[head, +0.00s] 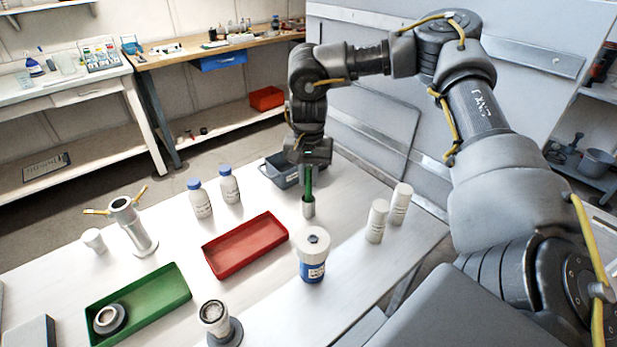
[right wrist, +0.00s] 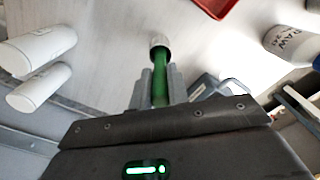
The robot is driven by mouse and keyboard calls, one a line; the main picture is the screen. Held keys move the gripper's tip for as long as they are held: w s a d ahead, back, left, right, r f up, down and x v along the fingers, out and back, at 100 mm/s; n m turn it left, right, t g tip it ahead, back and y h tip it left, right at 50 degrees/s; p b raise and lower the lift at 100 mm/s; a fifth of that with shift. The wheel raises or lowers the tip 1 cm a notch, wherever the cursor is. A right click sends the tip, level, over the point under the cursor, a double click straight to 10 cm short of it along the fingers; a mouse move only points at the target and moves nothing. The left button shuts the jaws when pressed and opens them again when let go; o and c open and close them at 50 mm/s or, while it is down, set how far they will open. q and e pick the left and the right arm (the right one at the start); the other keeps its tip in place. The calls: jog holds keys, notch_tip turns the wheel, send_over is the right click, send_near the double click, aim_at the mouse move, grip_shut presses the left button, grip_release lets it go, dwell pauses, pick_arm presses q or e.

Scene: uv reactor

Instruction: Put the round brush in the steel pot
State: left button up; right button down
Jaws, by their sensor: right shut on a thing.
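My right gripper (head: 310,164) is shut on the green handle of the round brush (head: 308,182) and holds it upright, pointing down, over the far right part of the white table. The green handle (right wrist: 160,88) also shows between the fingers in the right wrist view. The bristles are hidden. I cannot tell whether the brush end is inside the cylinder or how deep. My left gripper is out of view.
Two white bottles (head: 376,221) stand right of the brush. A blue-and-white jar (head: 312,258) and a red tray (head: 212,261) are nearer. Two blue-capped bottles (head: 199,199) stand left. A green tray (head: 170,285) lies front left.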

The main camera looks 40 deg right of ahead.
jog(key=shift+f, duration=0.25)
jog(key=c, duration=1.3)
grip_release()
jog(key=shift+r, duration=0.1)
jog(key=shift+r+p, duration=0.1)
jog(key=shift+p, duration=0.55)
